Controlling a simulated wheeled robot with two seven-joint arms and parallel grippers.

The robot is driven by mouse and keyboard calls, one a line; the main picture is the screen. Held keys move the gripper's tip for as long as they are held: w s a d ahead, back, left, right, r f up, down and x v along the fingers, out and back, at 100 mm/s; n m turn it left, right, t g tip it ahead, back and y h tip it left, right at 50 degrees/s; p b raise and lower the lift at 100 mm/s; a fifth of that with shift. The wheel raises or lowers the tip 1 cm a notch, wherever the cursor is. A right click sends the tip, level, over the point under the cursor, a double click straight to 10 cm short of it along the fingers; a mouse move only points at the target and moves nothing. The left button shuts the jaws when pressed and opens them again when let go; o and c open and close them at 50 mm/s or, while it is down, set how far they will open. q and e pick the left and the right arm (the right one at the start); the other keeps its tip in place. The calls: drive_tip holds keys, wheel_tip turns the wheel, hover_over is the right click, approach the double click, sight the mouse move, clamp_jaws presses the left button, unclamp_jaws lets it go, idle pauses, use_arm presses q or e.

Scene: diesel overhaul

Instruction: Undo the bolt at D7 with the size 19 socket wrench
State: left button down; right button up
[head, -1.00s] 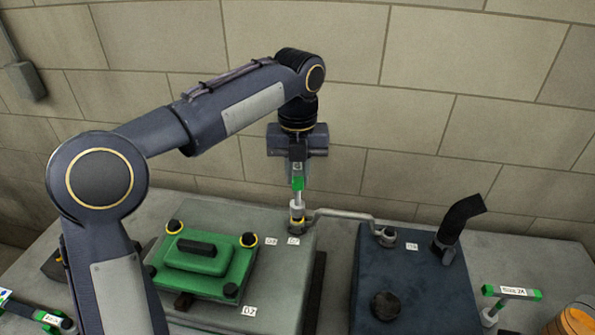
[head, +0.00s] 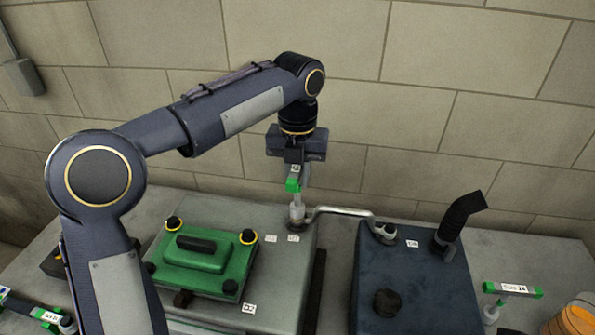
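My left gripper (head: 296,168) points down above the back right corner of the grey block (head: 215,211). It is shut on a socket wrench (head: 293,185) with a green handle end and a pale, upright shaft. The wrench's size label is too small to read. Its socket (head: 296,214) stands over the bolt position beside the D7 label (head: 293,238), where a bent metal pipe (head: 340,210) ends. The bolt itself is hidden by the socket. My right gripper is not in view.
A green cover (head: 200,262) with yellow-ringed bolts lies left of the wrench. A dark blue block (head: 415,290) with a black hose (head: 460,218) stands right. A green-handled Size 24 wrench (head: 512,290) stands near an orange container (head: 573,320). More wrenches (head: 45,315) lie front left.

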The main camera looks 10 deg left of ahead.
use_arm(q)
drive_tip(key=shift+r+n+p, duration=0.2)
drive_tip(key=shift+n+p, duration=0.15)
drive_tip(key=shift+n, duration=0.15)
drive_tip(key=n, duration=0.3)
drive_tip(key=shift+f+n, duration=0.15)
drive_tip(key=shift+n, duration=0.15)
drive_tip(key=n, duration=1.3)
drive_tip(key=shift+n, duration=0.4)
drive_tip(key=c, duration=2)
unclamp_jaws()
clamp_jaws()
